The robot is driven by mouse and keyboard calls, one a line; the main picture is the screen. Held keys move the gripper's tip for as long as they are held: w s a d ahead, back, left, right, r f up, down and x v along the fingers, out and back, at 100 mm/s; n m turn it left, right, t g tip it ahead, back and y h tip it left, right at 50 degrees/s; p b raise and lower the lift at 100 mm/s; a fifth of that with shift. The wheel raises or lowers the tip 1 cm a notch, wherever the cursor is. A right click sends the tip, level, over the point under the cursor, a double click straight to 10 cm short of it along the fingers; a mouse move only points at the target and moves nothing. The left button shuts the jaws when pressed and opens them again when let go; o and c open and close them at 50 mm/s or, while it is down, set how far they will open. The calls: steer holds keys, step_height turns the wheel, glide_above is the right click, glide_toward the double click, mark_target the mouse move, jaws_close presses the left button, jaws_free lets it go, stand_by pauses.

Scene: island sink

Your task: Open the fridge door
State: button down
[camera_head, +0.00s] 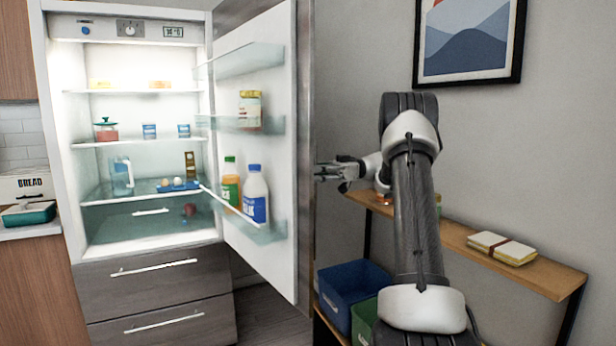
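The fridge (52,130) stands at the left with its upper compartment lit and exposed. Its door (275,190) is swung wide open, hinged on the right, with its shelved inner face towards me. My gripper (320,171) is just right of the door's edge, on the door's outer side. Its fingers look spread apart, and I see nothing between them. The door's handle is not visible from here. I cannot tell whether the fingers touch the door.
Door shelves hold a jar (250,110) and bottles (256,195). Closed drawers (160,290) lie below. A wooden shelf (540,277) with a stack of napkins or papers (502,248) is at the right; a blue bin (350,290) stands underneath. A framed picture (470,40) hangs above.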

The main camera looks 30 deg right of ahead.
stand_by(0.3)
steer(key=c, duration=1.5)
jaws_free()
steer(key=shift+s+d, duration=0.1)
steer(key=shift+o, duration=0.2)
